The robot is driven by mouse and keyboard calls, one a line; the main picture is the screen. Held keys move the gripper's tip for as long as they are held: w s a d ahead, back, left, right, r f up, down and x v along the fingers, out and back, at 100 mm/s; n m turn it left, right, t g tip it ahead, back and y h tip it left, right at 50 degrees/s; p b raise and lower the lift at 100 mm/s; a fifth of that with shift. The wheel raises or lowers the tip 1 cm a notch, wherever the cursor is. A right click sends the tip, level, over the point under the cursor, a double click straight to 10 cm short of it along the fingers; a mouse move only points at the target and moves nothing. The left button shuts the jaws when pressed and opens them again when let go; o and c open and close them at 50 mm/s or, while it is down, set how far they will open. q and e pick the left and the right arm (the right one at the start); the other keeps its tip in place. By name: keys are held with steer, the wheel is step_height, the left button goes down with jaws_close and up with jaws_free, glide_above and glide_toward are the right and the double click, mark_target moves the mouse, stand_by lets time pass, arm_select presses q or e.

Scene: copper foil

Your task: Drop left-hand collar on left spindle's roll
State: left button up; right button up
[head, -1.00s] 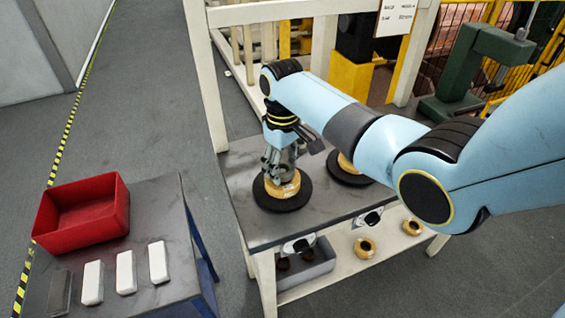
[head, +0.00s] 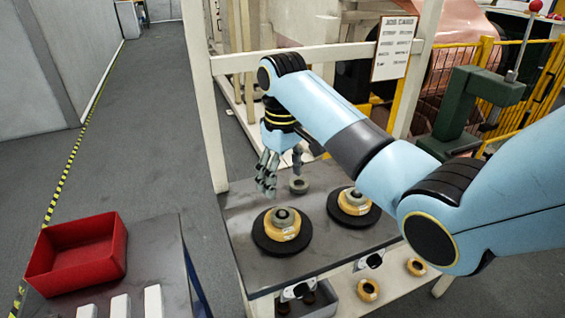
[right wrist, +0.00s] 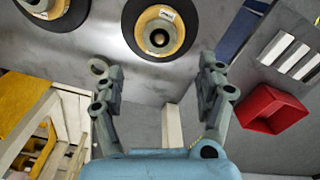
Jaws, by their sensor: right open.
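The left spindle's roll (head: 270,238), yellow-brown with a pale label, lies on a black disc (head: 262,250). A grey collar (head: 283,217) sits around its middle, on top of the roll. The roll (right wrist: 177,41) also shows in the right wrist view, with a round grey-and-dark centre. My right gripper (head: 281,180) is open and empty, above and behind this roll; its fingers stand well apart in the right wrist view (right wrist: 160,68). A loose grey ring (head: 299,187) appears on the bench just beyond one finger. My left gripper is not in view.
A second roll (head: 349,208) with a grey centre is on a black disc to the right. A red bin (head: 75,259) and several white blocks are on the side table at left. Yellow rolls (head: 368,290) lie on the lower shelf. White frame posts bound the bench.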

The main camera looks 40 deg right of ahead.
step_height(320, 180, up, 4)
steer(key=shift+f, duration=0.1)
stand_by(0.5)
